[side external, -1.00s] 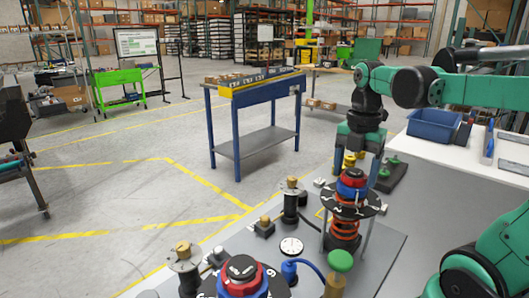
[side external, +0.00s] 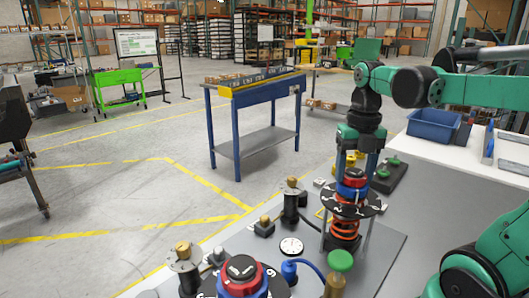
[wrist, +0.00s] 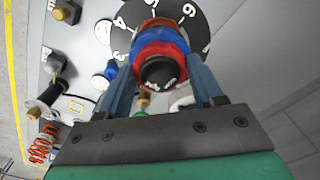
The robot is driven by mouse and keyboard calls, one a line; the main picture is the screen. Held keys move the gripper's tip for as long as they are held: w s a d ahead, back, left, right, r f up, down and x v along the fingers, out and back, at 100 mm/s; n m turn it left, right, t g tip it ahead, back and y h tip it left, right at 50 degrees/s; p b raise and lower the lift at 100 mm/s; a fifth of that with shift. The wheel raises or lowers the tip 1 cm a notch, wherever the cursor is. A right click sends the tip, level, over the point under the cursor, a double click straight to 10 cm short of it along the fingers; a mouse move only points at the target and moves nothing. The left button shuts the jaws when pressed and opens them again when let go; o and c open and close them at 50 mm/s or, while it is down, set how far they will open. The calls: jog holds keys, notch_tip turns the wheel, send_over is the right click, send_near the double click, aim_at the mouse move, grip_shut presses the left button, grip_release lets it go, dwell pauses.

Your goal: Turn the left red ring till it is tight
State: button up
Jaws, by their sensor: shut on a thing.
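My gripper (side external: 356,166) points down over the farther fixture post, its two fingers on opposite sides of a red ring (side external: 353,175) with a black cap. It is shut on this ring. A blue collar (side external: 352,189) sits just below it, above a black numbered dial (side external: 370,207). In the wrist view, my fingers (wrist: 163,85) flank the red ring (wrist: 163,52), and the dial (wrist: 191,32) shows behind. Another red ring (side external: 240,272) with a black cap stands at the near post, apart from my gripper.
A gauge (side external: 291,247), a green-topped knob (side external: 340,260) and brass-topped posts (side external: 184,252) stand on the grey plate around the dials. A blue bin (side external: 433,124) sits on the white table behind. Open floor lies to the left.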

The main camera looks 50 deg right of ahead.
jog(key=m, duration=0.3)
jog(key=shift+m, duration=0.3)
jog(key=m, duration=0.4)
jog(key=shift+m, duration=0.3)
jog(key=m, duration=0.4)
jog(key=shift+m, duration=0.4)
jog(key=m, duration=0.4)
jog(key=o, duration=1.1)
notch_tip(320, 180, up, 7)
jog(key=shift+r, duration=0.1)
